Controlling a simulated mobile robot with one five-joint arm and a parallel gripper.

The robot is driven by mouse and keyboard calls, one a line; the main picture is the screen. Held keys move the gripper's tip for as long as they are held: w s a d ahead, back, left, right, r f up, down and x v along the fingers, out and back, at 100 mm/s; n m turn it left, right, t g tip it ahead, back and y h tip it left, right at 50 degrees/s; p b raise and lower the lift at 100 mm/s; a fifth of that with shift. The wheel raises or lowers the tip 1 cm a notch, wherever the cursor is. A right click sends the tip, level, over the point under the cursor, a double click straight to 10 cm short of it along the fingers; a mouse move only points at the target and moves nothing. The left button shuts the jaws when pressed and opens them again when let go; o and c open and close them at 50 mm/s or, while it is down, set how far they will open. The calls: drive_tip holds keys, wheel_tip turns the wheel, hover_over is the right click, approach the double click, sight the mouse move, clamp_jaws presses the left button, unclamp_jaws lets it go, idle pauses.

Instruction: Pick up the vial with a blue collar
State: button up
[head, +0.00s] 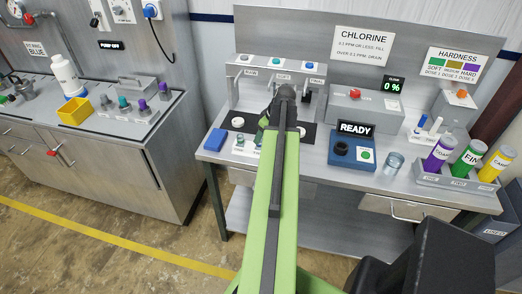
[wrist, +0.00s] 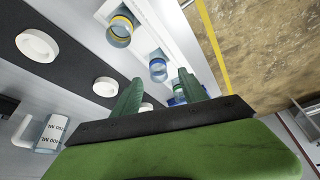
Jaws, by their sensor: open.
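My gripper (wrist: 162,90) is open in the wrist view, its two green fingers reaching over the edge of a white vial rack (wrist: 150,42). I cannot tell whether a finger touches any vial. In the head view my arm hides most of the rack (head: 241,151) and the fingertips.
A dark strip with white round discs (wrist: 38,45) lies beside the rack, and a labelled beaker (wrist: 53,131) stands near it. In the head view a blue block (head: 215,138) lies left of the rack. A meter reading READY (head: 353,150) stands right of my arm.

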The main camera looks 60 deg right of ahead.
sight(260, 145)
drive_tip(key=b+x, duration=0.5)
drive_tip(key=shift+d+f, duration=0.1)
drive_tip(key=shift+c, duration=0.2)
clamp_jaws()
